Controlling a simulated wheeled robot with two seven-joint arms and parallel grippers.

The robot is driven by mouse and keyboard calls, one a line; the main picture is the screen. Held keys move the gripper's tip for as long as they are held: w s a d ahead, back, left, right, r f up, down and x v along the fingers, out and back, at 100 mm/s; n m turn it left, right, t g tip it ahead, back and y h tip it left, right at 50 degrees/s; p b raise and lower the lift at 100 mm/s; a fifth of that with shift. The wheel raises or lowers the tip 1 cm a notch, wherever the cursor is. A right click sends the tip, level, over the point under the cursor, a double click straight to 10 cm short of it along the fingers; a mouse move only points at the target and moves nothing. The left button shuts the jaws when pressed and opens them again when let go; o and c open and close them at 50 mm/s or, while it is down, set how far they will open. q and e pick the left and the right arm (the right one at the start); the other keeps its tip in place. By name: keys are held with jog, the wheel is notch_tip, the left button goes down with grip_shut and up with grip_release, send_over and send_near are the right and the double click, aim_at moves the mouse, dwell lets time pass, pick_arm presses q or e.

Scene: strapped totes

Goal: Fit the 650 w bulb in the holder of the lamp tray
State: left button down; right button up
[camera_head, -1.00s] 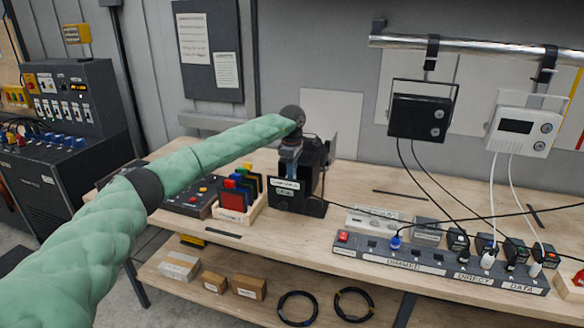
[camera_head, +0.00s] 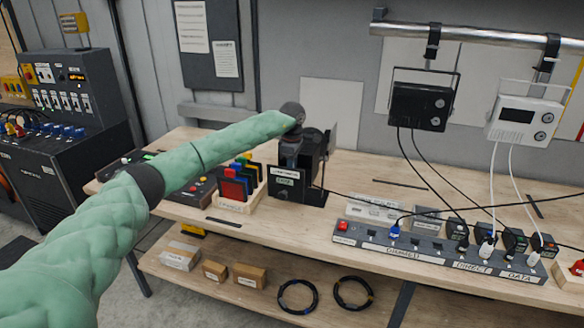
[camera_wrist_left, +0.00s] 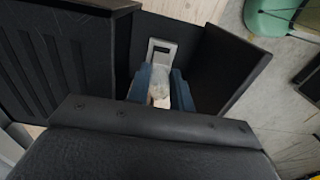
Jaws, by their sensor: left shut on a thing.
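The black lamp housing with its labelled front (camera_head: 286,180) stands on the workbench. My left gripper (camera_head: 290,160) is at it, pointing down, with the fingers mostly hidden by the housing's front part. In the left wrist view the blue-grey fingers (camera_wrist_left: 160,92) are shut on a small pale, clear bulb (camera_wrist_left: 161,98), down between the black walls of the lamp tray (camera_wrist_left: 228,65). A light grey bracket with a dark slot (camera_wrist_left: 162,50) shows just beyond the fingertips. The bulb's lower end and the holder's contacts are hidden, so I cannot tell whether they touch. My right gripper is not in view.
A wooden rack of coloured gel frames (camera_head: 240,200) stands just left of the housing. A long power strip (camera_head: 435,255) with plugs lies to the right. Black and white fixtures (camera_head: 420,105) hang from a rail. A cable runs right from the housing.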

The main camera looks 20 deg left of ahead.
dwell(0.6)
pick_arm(q)
jog(key=shift+f+b, duration=0.4)
jog(key=shift+f, duration=0.15)
